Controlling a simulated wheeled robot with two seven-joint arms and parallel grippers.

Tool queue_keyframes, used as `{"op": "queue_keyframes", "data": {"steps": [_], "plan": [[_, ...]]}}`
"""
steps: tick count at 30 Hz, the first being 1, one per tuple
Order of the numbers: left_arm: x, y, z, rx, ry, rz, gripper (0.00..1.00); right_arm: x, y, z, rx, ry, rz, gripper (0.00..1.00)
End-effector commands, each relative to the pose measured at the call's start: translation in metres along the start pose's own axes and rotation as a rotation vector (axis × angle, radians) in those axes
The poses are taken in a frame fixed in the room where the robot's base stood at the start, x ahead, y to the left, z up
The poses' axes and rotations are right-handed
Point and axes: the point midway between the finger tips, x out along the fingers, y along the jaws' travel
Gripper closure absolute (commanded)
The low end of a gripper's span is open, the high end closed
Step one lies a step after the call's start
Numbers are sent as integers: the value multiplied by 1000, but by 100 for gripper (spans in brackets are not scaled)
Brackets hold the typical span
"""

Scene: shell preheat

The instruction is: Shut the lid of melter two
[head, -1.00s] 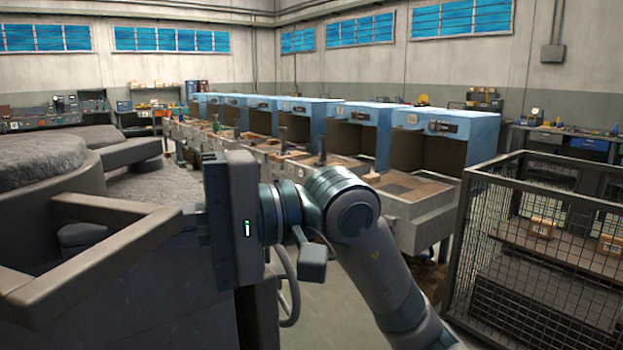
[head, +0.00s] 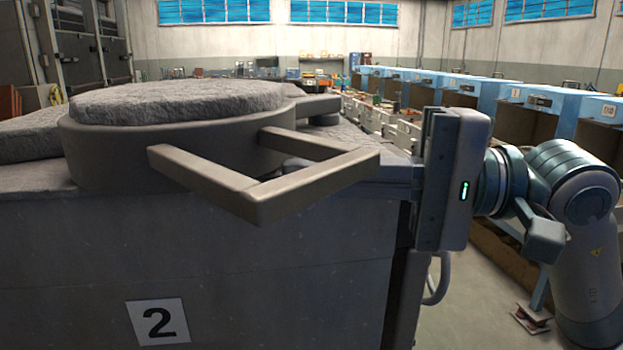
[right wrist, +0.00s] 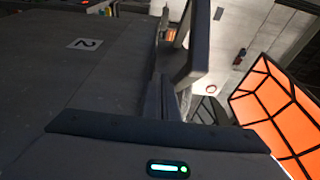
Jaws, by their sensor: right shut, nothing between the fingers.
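Melter two is a big grey block with a "2" label on its front (head: 120,265); the label also shows upside down in the right wrist view (right wrist: 85,44). Its round lid (head: 175,103) has a rough grey top and a thick smooth rim, and looks level over the block. An angular frame handle (head: 290,190) sticks out from the rim toward me. My right gripper (head: 450,180) is shut and empty, just right of the handle beside the block's right edge. I cannot tell whether it touches. The lid's underside is hidden. My left gripper is not in view.
A row of blue-topped booths (head: 520,95) with grey benches runs along the right. An orange gridded panel (right wrist: 275,115) shows in the right wrist view.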

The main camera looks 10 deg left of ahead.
Motion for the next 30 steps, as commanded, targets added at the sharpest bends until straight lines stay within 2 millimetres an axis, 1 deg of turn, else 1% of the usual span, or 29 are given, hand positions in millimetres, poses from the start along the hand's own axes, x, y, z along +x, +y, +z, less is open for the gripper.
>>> {"op": "queue_keyframes", "data": {"steps": [1, 2, 3, 9, 15, 18, 21, 30], "plan": [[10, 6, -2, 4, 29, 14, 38, -6, 6, 2, -2, 1, 0, 100], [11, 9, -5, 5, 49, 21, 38, -9, 6, 3, -2, 1, 0, 100], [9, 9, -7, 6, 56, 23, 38, -18, 3, 6, -1, 3, 0, 100], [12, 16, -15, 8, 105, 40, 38, -54, 3, 22, -2, 3, 1, 100], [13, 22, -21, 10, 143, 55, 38, -83, 2, 35, 0, 1, 0, 100], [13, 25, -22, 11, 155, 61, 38, -92, 2, 39, 0, 0, 0, 100], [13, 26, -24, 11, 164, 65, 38, -97, 1, 41, 0, 0, 0, 100], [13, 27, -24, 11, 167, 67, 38, -99, 1, 43, 0, -2, 0, 100]]}}
